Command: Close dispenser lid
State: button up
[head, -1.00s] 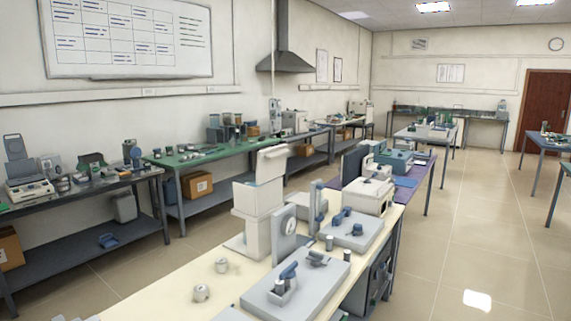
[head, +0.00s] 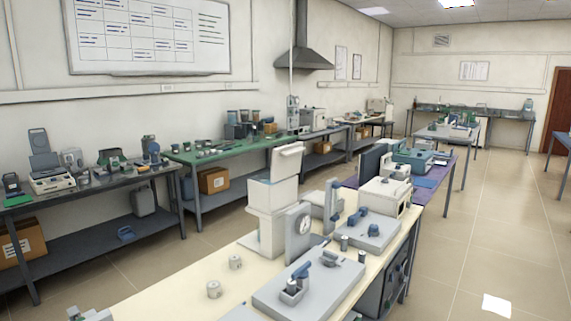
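A tall cream unit (head: 272,215) stands on the near cream-topped bench, and it looks like the dispenser, though I cannot be sure. Its lid (head: 287,158) appears raised and tilted at the top. A grey upright panel with a round dial (head: 299,229) stands just in front of it and hides part of its lower right side. My gripper is not in this view.
The cream bench (head: 185,285) holds two small metal pots, a grey tray (head: 310,287) with blue-handled parts, and another grey tray (head: 370,231). A green-topped bench (head: 215,153) runs along the left wall. Open tiled floor (head: 480,240) lies at the right.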

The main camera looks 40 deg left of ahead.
aim_at(287, 159)
jog(key=z, duration=0.3)
jog(key=i, duration=0.85)
